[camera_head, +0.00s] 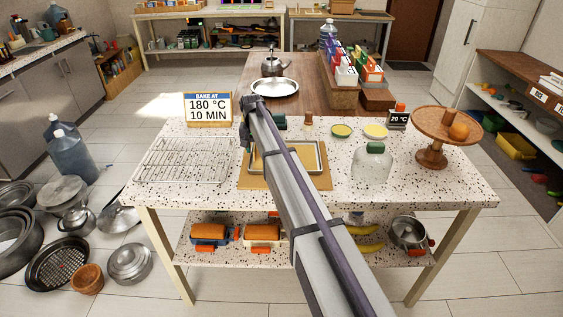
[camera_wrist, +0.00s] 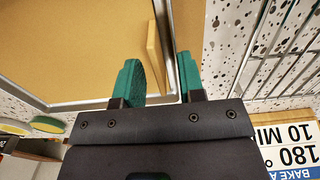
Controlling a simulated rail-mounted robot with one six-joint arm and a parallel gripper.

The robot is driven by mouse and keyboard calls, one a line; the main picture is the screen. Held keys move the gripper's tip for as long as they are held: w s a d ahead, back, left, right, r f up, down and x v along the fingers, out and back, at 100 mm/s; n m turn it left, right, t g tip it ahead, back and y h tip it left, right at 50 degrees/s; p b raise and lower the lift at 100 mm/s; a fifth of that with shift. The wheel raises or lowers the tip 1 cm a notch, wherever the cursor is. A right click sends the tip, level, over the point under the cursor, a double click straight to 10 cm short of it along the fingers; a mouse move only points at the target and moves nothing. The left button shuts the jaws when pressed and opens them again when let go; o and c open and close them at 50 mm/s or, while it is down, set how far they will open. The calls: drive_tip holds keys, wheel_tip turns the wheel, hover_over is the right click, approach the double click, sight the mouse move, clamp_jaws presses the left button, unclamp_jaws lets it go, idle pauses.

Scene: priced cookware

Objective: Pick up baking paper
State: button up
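A tan sheet, which looks like the baking paper (camera_wrist: 75,45), lies flat in a shallow metal tray (camera_wrist: 163,45) in the wrist view. A small tan tab (camera_wrist: 154,58) stands up at its edge beside the tray rim. In the head view the tray (camera_head: 318,158) sits on a tan board (camera_head: 256,181) in the middle of the speckled table, partly hidden by my arm. My gripper (camera_wrist: 160,72) has two green fingers spread apart. The tab and the tray rim show between them, and I see no finger pressing on either. The head view mostly hides the fingertips.
A wire rack (camera_head: 185,160) lies left of the tray, with a "180 °C 10 MIN" sign (camera_head: 208,109) behind it. A glass jar (camera_head: 372,165) and a wooden stand (camera_head: 432,150) are to the right. A metal pan (camera_head: 274,88) stands further back.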

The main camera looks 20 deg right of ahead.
clamp_jaws()
idle(0.3)
